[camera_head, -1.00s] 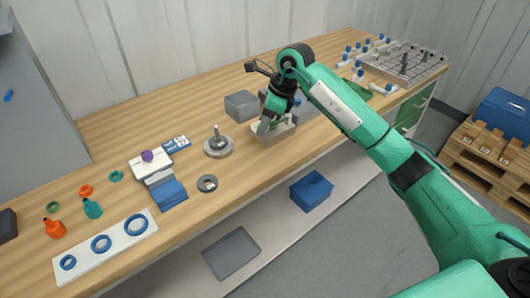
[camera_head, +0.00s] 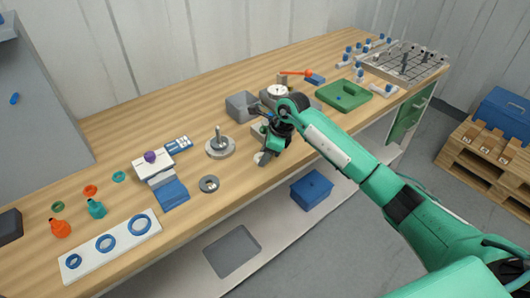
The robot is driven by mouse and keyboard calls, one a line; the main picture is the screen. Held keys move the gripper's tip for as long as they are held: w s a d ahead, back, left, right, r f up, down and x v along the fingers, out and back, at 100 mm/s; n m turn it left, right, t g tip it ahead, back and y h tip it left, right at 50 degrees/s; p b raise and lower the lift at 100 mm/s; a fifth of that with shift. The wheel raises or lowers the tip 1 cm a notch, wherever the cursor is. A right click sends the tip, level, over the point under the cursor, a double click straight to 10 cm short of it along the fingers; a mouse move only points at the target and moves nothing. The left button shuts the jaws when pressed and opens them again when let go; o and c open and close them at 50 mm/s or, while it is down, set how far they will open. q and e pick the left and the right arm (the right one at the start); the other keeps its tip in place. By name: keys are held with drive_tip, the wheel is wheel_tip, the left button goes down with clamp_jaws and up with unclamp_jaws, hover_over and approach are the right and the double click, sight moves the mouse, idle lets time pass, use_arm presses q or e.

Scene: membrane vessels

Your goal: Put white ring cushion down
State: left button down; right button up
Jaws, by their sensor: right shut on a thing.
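My right gripper (camera_head: 264,156) reaches over the front part of the wooden table, with its fingers pointing down. It is shut on a small whitish thing (camera_head: 258,157), which I take to be the white ring cushion. It is too small and too covered by the fingers for me to see its ring shape. I cannot tell whether it touches the table top. My left gripper is not in view.
The grey disc with a post (camera_head: 219,149) and a grey ring (camera_head: 208,184) are left of my gripper. A grey box (camera_head: 242,106) and a round gauge (camera_head: 276,91) stand behind it. A green tray (camera_head: 343,96) lies to the right. Bare wood lies between gripper and grey ring.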

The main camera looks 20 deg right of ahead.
drive_tip(key=shift+f, duration=0.1)
drive_tip(key=shift+f, duration=0.1)
drive_tip(key=o, duration=0.7)
drive_tip(key=shift+c, duration=0.2)
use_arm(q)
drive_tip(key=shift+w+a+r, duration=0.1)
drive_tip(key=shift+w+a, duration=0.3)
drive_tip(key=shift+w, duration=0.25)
